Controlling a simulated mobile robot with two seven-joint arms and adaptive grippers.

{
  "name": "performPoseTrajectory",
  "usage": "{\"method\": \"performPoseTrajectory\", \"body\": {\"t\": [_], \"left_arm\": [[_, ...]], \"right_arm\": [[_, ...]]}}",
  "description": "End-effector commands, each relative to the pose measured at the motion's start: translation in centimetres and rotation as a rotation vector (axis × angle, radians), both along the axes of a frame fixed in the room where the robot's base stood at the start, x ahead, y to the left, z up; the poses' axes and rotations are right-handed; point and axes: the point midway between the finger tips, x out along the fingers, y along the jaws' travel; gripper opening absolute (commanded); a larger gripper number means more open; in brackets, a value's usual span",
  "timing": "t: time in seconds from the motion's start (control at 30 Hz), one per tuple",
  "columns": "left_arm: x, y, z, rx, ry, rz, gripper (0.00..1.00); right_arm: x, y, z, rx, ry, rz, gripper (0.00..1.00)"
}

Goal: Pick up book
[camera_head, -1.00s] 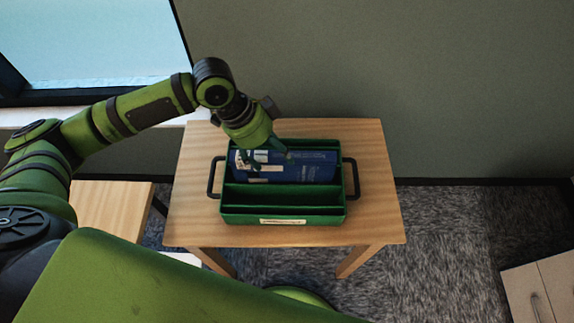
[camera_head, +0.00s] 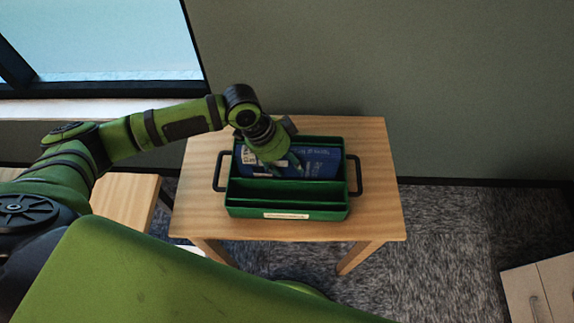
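A blue book (camera_head: 318,163) leans in the back compartment of a green tray (camera_head: 287,198) with dividers and black side handles. The tray stands on a small wooden table (camera_head: 375,195). My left gripper (camera_head: 287,165) points down at the book from the back left and covers part of its upper left. The fingertips are small and partly merge with the green tray, so I cannot tell whether they are open or touch the book. My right gripper is not in view.
The front compartments of the tray look empty. A grey wall (camera_head: 420,80) rises right behind the table, with a window (camera_head: 100,40) at the left. A second wooden surface (camera_head: 125,198) stands at the left. The tabletop around the tray is clear.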

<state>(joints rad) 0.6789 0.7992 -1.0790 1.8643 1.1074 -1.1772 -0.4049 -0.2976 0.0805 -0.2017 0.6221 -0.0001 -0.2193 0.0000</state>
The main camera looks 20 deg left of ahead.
Motion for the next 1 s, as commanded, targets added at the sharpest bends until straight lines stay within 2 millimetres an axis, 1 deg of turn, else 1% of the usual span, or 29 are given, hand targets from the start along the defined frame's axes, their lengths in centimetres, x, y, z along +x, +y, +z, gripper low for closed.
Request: {"method": "performPoseTrajectory", "body": {"t": [0.03,0.07,0.1,0.37,0.47,0.57,0.8,0.9,1.0], "left_arm": [[0.0,0.0,0.0,0.000,0.000,0.000,0.18],[0.0,0.0,0.0,0.000,0.000,0.000,0.06],[0.0,0.0,0.0,0.000,0.000,0.000,0.00],[0.1,-0.1,0.2,-0.003,-0.003,0.000,0.00],[0.1,-0.1,0.6,-0.004,-0.005,-0.001,0.00],[0.2,-0.1,1.8,-0.005,-0.009,-0.001,0.00],[0.3,-0.1,6.4,-0.004,-0.010,-0.001,0.00],[0.2,-0.1,8.0,-0.004,-0.009,0.000,0.00],[0.2,-0.1,9.3,-0.003,-0.008,0.000,0.00]], "right_arm": [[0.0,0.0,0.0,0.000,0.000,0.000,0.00],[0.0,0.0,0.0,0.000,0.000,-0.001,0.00],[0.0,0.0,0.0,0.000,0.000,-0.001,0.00],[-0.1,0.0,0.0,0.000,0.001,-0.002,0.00],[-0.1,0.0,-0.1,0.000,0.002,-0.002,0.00],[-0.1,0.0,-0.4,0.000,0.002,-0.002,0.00],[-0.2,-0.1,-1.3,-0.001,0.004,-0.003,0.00],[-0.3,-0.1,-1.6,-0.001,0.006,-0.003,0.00],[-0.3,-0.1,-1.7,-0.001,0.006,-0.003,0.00]]}}
